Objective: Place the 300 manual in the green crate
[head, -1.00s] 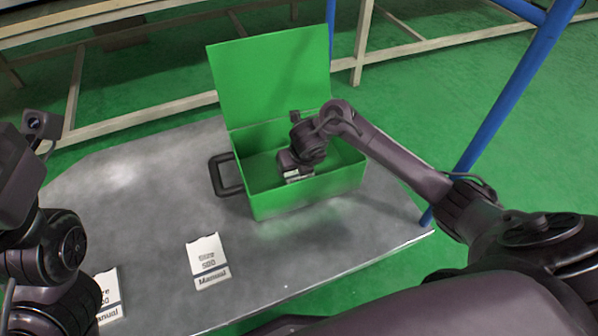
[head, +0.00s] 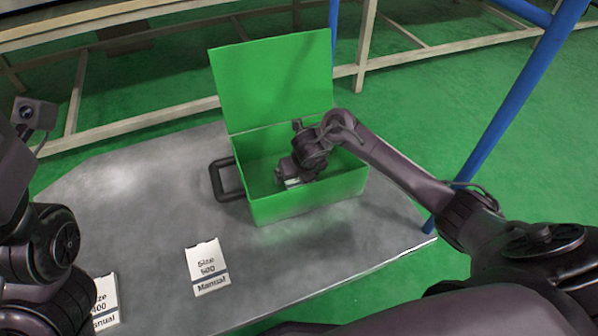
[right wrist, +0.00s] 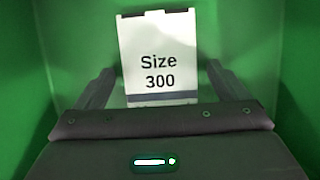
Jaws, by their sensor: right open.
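The green crate (head: 300,205) stands on the table with its lid (head: 272,80) raised at the back. My right gripper (head: 288,182) reaches down inside the crate. In the right wrist view the white 300 manual (right wrist: 160,55), printed "Size 300", lies against green surfaces inside the crate. The fingers of my right gripper (right wrist: 160,90) are spread wide on either side of the manual's lower end, with gaps between them and its edges. In the head view the manual is mostly hidden by the gripper. My left arm shows at the left edge, but its gripper is out of view.
A "Size 500" manual (head: 207,265) lies on the grey table (head: 130,190) left of the crate. Another manual (head: 104,300), seemingly 400, is partly hidden by my left arm. A black handle (head: 227,180) sticks out from the crate's left side. A blue post (head: 510,120) rises at right.

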